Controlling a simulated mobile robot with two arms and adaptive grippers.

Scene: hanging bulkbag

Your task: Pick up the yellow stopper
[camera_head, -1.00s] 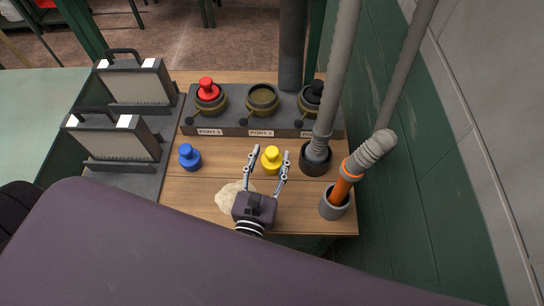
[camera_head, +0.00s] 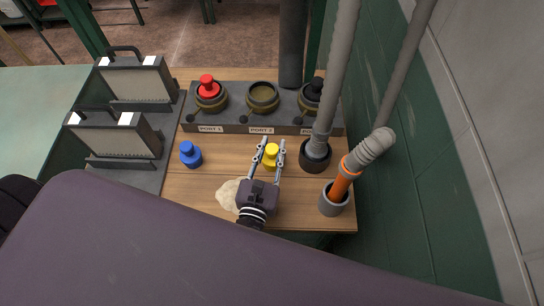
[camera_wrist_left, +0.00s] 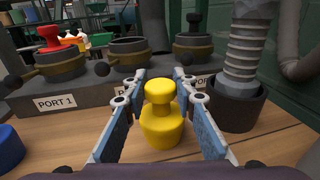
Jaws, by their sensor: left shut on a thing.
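The yellow stopper (camera_head: 271,152) stands upright on the wooden table, in front of the port panel. My left gripper (camera_head: 271,146) reaches it from the front, with one finger on each side of the stopper. In the left wrist view the yellow stopper (camera_wrist_left: 161,118) is between the blue finger pads of my left gripper (camera_wrist_left: 153,84). The gripper is shut on the stopper, whose base still rests on the table. My right gripper is not in view.
A blue stopper (camera_head: 190,154) stands to the left. The port panel (camera_head: 230,128) behind holds a red stopper (camera_head: 207,84) and a black one (camera_head: 314,86); the middle port (camera_head: 262,96) is empty. Grey hoses in holders (camera_head: 332,201) stand right. A pale lump (camera_head: 228,194) lies beside the gripper.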

